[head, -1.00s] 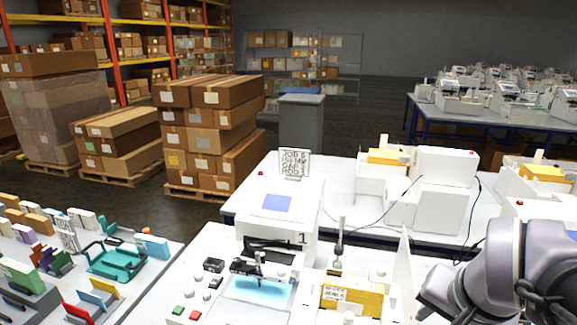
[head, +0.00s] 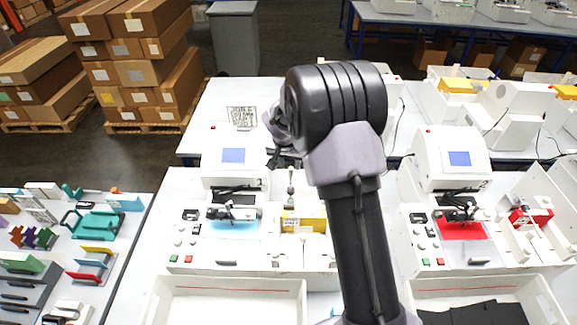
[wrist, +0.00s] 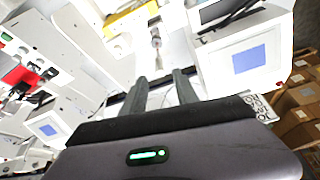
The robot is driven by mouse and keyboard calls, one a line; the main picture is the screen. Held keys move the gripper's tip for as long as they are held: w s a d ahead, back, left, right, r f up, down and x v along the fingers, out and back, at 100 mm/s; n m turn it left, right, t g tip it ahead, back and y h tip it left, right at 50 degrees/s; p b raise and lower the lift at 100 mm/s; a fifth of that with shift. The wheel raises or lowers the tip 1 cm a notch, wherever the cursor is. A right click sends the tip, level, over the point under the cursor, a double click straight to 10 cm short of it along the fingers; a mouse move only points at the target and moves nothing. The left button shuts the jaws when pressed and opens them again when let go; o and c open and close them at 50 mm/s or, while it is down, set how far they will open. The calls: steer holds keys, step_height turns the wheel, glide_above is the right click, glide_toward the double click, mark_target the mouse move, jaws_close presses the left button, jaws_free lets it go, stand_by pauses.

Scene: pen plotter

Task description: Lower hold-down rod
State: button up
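A thin upright metal rod (head: 291,182), which looks like the hold-down rod, stands on the near left plotter (head: 180,255), just behind its yellow block (head: 303,222). The rod also shows in the wrist view (wrist: 156,38), ahead of my fingers. My gripper (head: 277,158) is partly hidden by my arm in the head view, close to the plotter's screen box. In the wrist view my gripper (wrist: 160,75) has two dark fingers apart with nothing between them. The rod is clear of the fingers.
The plotter's screen box (head: 233,158) is left of the rod; its pen carriage (head: 232,211) sits over a blue sheet (head: 232,228). A second plotter (head: 450,160) with a red sheet stands at right. White trays (head: 225,300) line the front. A parts table (head: 70,255) is at left.

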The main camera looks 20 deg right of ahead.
mark_target(291, 169)
steer(key=p+x, duration=0.1)
steer(key=x, duration=0.5)
steer(key=shift+w+f, duration=0.1)
steer(key=shift+f, duration=0.15)
steer(key=shift+c, duration=0.3)
jaws_close()
stand_by(0.8)
